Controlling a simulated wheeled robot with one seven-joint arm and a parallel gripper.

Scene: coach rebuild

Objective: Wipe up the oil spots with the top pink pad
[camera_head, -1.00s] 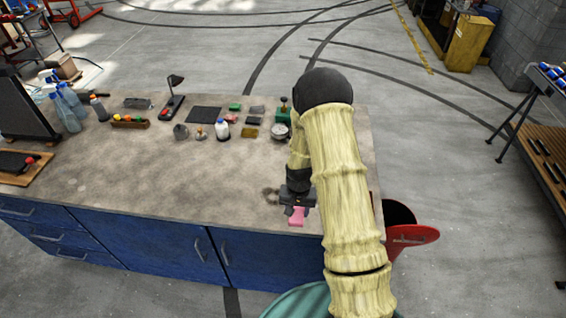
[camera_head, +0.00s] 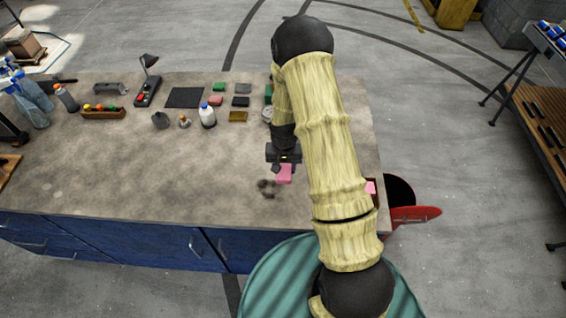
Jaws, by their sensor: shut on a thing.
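My gripper (camera_head: 284,160) is shut on a pink pad (camera_head: 285,175) low over the workbench (camera_head: 150,180), near its front right. I cannot tell whether the pad touches the bench top. Dark oil spots (camera_head: 266,187) lie on the bench just left of and slightly nearer than the pad. A second piece of pink (camera_head: 371,187) shows at the bench's right end, partly hidden behind my arm.
Spray bottles (camera_head: 36,100) stand at the left. A red bin lid (camera_head: 415,214) is beyond the right edge. The front-middle bench is clear.

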